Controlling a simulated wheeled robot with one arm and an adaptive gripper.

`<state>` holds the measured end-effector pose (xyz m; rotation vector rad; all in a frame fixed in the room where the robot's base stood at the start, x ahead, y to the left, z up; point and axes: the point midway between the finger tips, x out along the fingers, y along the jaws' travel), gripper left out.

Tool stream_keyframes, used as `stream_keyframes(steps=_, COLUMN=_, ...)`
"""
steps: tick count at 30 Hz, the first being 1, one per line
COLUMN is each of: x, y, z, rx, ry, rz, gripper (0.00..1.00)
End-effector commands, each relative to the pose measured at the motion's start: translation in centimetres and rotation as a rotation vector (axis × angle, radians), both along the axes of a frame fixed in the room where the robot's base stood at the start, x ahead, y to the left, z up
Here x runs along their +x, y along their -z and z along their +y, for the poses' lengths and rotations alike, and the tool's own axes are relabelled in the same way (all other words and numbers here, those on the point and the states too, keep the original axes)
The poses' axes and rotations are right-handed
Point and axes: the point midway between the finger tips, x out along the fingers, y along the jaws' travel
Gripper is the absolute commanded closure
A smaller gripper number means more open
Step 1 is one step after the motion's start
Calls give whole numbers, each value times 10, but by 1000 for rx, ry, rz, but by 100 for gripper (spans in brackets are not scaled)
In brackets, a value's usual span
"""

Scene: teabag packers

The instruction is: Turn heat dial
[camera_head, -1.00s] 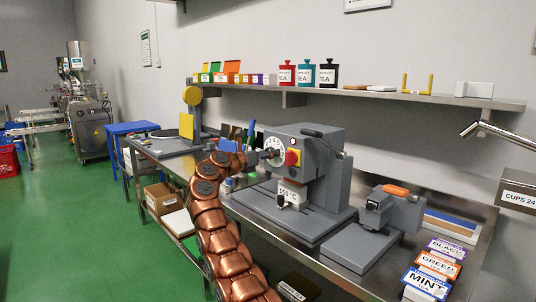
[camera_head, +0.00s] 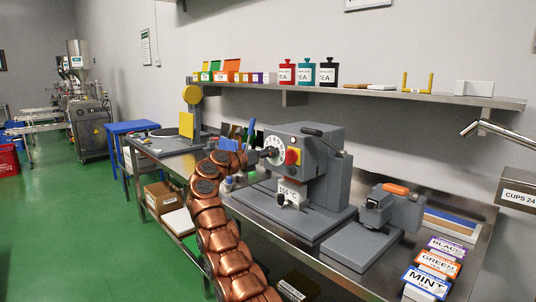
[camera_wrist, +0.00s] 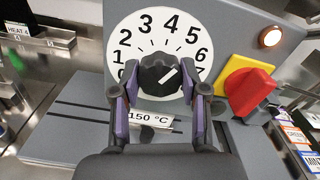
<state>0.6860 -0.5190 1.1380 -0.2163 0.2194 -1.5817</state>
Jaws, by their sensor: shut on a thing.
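The heat dial (camera_wrist: 160,75) is a black knob on a white round plate (camera_wrist: 150,28) with black numbers, on the front of a grey machine. My gripper (camera_wrist: 160,82) is shut on the knob, one finger on each side. In the head view the dial plate (camera_head: 274,150) is partly hidden by my gripper (camera_head: 262,154). A label reading 150 °C (camera_wrist: 151,118) sits below the dial.
A red knob on a yellow plate (camera_wrist: 247,88) and a lit orange lamp (camera_wrist: 271,37) are right of the dial. A smaller grey machine (camera_head: 385,215) and tea boxes (camera_head: 438,262) stand to the right on the bench. A shelf (camera_head: 380,95) runs above.

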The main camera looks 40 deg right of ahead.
Motion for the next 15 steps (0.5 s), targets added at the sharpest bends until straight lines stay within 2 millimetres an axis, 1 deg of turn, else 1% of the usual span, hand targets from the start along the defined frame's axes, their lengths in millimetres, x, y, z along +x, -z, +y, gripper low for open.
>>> stream_keyframes(steps=5, x=-1, y=1, z=0, rx=1, ry=1, rz=58, gripper=91)
stream_keyframes(steps=15, x=-1, y=1, z=0, rx=6, ry=1, rz=266, gripper=91)
